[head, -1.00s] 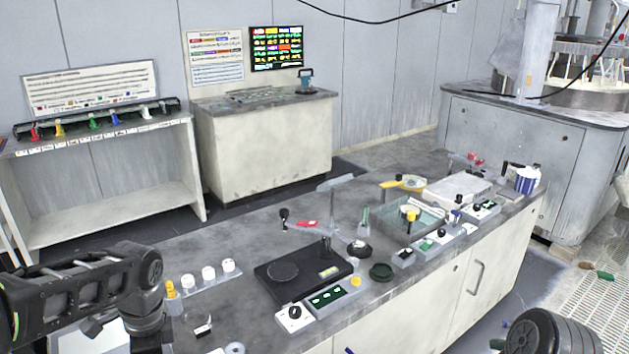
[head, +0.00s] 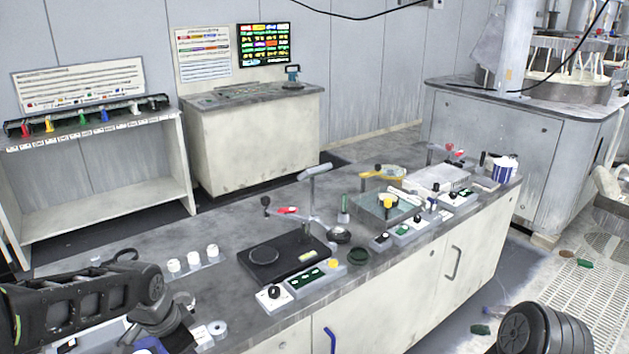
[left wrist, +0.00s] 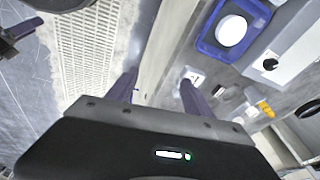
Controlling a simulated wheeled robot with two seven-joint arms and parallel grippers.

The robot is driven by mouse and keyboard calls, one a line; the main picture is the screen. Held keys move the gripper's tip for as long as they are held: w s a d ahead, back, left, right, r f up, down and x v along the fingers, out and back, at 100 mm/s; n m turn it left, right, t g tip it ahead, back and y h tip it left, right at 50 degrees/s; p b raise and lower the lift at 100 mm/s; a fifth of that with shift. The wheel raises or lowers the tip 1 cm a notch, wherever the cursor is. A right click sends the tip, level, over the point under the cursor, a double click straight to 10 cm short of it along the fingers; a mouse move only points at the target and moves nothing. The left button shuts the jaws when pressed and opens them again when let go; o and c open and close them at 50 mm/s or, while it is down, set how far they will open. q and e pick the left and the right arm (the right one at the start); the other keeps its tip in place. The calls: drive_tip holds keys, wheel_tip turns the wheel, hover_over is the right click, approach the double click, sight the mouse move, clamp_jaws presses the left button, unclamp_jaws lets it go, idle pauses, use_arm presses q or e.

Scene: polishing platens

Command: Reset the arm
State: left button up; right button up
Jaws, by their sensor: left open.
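My left arm comes in at the lower left of the head view, over the near-left end of the grey worktop (head: 215,235). In the left wrist view my left gripper (left wrist: 158,93) has its two dark fingers well apart, with nothing between them. A blue tray (left wrist: 203,42) with a white round piece (left wrist: 232,31) lies beyond the right finger. I cannot make out the left fingertips in the head view. A dark ribbed cylinder, seemingly part of my right arm, shows at the lower right; my right gripper is not in view.
The worktop carries a black plate device (head: 265,262), a switch box (head: 270,298), a stand with an arm (head: 313,195) and white cups (head: 193,260). A shelf (head: 105,205) and a cabinet (head: 262,145) stand behind. A floor grating (head: 590,300) lies at the right.

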use_arm(q)
drive_tip(key=s+d+f+n+t+h, duration=0.1)
drive_tip(key=d+f+n+h, duration=0.2)
drive_tip(key=d+f+n, duration=0.7)
drive_tip(key=s+d+f+g, duration=0.1)
drive_tip(key=s+d+f, duration=0.3)
drive_tip(key=s+f, duration=0.6)
drive_tip(key=s+d+f+g, duration=0.2)
drive_tip(key=s+d+f, duration=0.2)
drive_tip(key=s+f, duration=0.6)
drive_tip(key=shift+s+d+n+h, duration=0.15)
drive_tip(key=shift+s+n+h, duration=0.15)
drive_tip(key=shift+s, duration=0.1)
